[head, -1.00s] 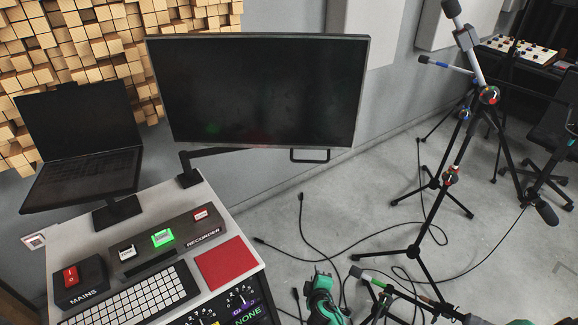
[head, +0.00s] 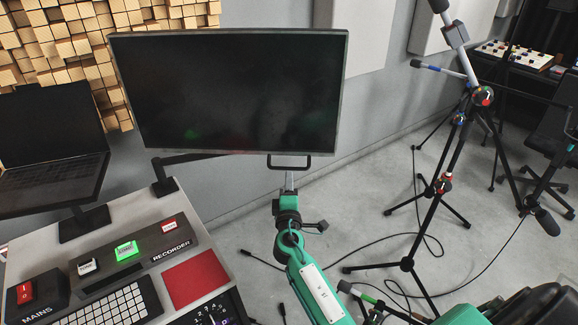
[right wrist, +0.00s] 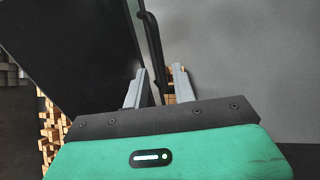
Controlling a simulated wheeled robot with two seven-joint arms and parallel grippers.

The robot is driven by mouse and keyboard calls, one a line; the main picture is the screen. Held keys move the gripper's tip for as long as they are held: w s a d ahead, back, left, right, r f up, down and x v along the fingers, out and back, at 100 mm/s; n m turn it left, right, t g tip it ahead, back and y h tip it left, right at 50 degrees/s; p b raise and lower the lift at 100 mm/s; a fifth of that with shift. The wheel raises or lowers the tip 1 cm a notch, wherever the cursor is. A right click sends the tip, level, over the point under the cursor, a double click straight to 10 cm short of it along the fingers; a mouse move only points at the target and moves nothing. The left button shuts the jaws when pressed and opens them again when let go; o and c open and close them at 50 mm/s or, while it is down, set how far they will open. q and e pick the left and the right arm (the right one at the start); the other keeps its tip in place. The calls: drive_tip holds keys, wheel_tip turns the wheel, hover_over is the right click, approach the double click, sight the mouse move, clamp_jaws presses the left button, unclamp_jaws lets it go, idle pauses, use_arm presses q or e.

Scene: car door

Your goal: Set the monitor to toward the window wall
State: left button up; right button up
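The monitor (head: 235,90) is a wide black screen on a dark arm (head: 190,158) fixed to the desk. A black handle (head: 303,163) hangs under its lower edge; it shows as a dark bar in the right wrist view (right wrist: 152,45). My right gripper (head: 289,180) is just below the handle. In the right wrist view its two grey fingers (right wrist: 158,82) are apart, with the handle's end at the gap between them; I cannot tell whether they touch it. My left gripper is not in view.
A laptop (head: 50,150) stands left of the monitor. The desk holds a recorder box (head: 135,255), a mains switch (head: 28,295), a keyboard (head: 115,305) and a red pad (head: 195,279). Microphone stands (head: 440,190) and cables occupy the floor at right. Wooden block panelling (head: 50,45) covers the wall behind.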

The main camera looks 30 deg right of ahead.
sight(290, 168)
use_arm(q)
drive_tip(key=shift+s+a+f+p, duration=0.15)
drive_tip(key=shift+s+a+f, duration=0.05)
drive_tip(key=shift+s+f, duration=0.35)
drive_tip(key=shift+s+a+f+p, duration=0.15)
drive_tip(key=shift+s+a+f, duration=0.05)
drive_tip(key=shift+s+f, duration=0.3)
use_arm(e)
drive_tip(key=x, duration=0.6)
drive_tip(key=shift+c, duration=0.2)
clamp_jaws()
